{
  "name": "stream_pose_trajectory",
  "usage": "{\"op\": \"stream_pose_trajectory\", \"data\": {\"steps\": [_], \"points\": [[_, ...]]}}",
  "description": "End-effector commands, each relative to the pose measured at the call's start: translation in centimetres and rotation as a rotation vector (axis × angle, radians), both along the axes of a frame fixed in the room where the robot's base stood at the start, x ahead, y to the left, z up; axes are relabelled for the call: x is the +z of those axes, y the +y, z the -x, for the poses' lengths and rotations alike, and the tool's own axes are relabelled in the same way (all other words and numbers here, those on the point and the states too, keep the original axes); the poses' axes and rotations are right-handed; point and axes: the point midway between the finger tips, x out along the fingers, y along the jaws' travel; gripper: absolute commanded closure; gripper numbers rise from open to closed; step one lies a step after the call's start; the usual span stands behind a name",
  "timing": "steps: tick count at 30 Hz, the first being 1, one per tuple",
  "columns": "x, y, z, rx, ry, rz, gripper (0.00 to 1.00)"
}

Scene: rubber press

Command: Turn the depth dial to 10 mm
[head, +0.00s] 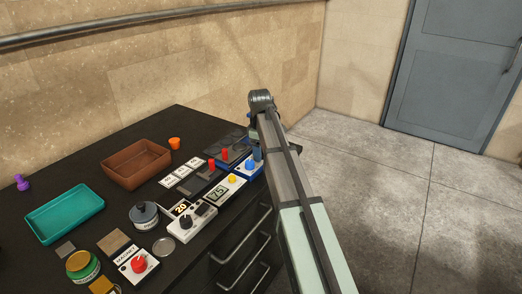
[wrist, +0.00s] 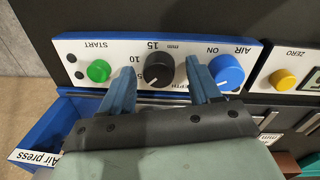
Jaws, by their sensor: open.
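The depth dial (wrist: 159,71) is a round black knob on a white panel (wrist: 215,45) with blue edges, seen upside down in the wrist view. The printed marks "10" and "15" with "mm" stand by the dial. Its pale pointer line seems to point down and left in the picture, away from the "10"; the exact reading is unclear. My gripper (wrist: 161,66) is open, with one blue finger on each side of the dial; whether they touch it I cannot tell. In the head view my arm hides the gripper and the dial.
On the panel, a green START button (wrist: 98,71) lies left of the fingers and a blue AIR knob (wrist: 227,71) close beside the right finger. A blue "Air press" tray (wrist: 42,135) is at lower left. Other devices, including a yellow ZERO button (wrist: 283,79), crowd the black bench (head: 178,119).

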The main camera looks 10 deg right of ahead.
Motion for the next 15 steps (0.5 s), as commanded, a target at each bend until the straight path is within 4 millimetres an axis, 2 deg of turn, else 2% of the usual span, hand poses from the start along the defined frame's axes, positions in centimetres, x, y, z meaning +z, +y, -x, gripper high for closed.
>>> {"op": "stream_pose_trajectory", "data": {"steps": [2, 15], "points": [[0.01, 0.0, 0.0, 0.0, 0.0, 0.0, 0.39], [0.02, 0.01, 0.0, 0.0, 0.0, 0.0, 0.81]]}}
